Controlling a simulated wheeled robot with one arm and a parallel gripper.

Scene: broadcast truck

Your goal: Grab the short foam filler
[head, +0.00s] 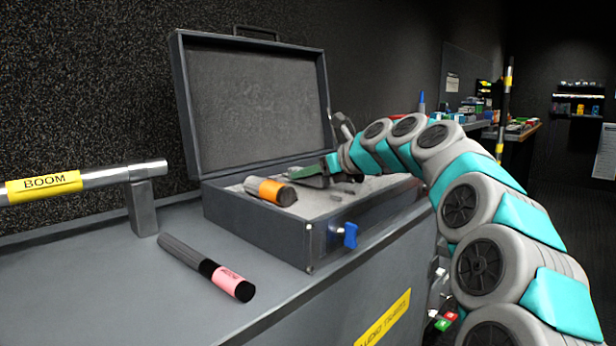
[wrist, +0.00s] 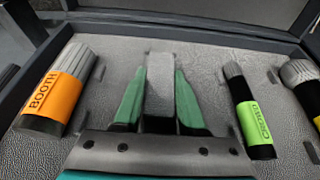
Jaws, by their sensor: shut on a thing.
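The short foam filler (wrist: 160,85) is a grey textured block. In the wrist view it stands between the two green fingers of my gripper (wrist: 159,98), which are shut on it. In the head view my gripper (head: 318,174) is low inside the open grey case (head: 262,232); the filler cannot be made out there. Whether the filler still touches the foam of the case is unclear.
In the case, a BOOTH microphone (wrist: 56,90) with an orange label lies left of my gripper, and a green-labelled one (wrist: 249,112) lies right. A pink-labelled microphone (head: 206,267) lies on the counter before the case. A BOOM pole (head: 80,182) is at left.

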